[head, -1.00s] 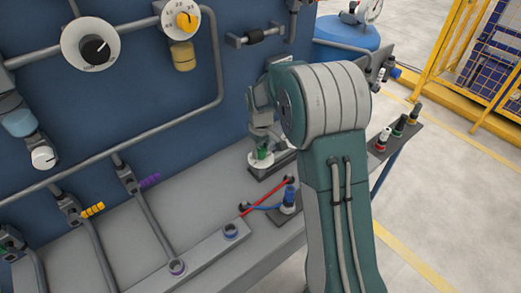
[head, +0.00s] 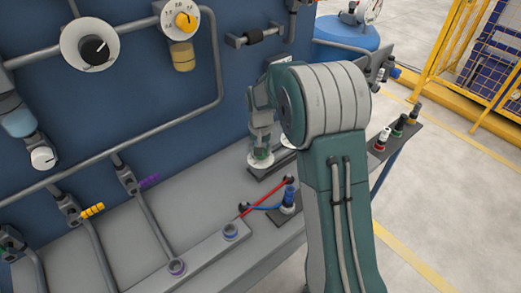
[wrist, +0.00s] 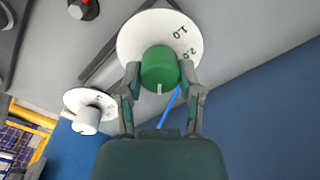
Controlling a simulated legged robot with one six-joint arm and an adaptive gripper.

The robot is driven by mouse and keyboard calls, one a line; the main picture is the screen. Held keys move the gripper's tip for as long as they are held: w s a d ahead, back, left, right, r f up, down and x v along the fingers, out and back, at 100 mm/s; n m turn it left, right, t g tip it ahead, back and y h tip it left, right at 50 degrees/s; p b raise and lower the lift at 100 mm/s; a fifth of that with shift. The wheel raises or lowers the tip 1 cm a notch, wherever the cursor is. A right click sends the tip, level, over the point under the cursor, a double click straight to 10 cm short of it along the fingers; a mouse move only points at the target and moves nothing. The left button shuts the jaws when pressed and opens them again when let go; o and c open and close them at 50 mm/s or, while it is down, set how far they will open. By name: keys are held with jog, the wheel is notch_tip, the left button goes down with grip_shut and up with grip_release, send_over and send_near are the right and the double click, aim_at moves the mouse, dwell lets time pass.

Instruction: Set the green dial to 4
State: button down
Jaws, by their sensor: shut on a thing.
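The green dial (wrist: 160,66) is a round knob on a white disc (wrist: 150,28) in the wrist view. The marks "1.0" and "2.0" show on the disc; other marks are hidden. A pale pointer line on the knob faces down toward my gripper's palm. My gripper (wrist: 160,84) has a finger on either side of the green knob and is shut on it. In the head view my gripper (head: 260,150) is lowered over the white disc (head: 261,162) on the bench, and the knob is mostly hidden behind the fingers.
A second disc with a white knob (wrist: 87,118) sits beside the green dial. A blue plug (head: 288,195) with red and blue cables stands close by on the bench (head: 205,190). A blue wall panel (head: 110,105) with pipes rises behind.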

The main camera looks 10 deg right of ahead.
jog(key=shift+s+f+m, duration=0.1)
jog(key=shift+f+m, duration=0.1)
jog(key=shift+m, duration=0.4)
jog(key=shift+c, duration=1.3)
grip_release()
jog(key=shift+a+r, duration=0.1)
jog(key=shift+r, duration=0.1)
notch_tip(320, 180, up, 12)
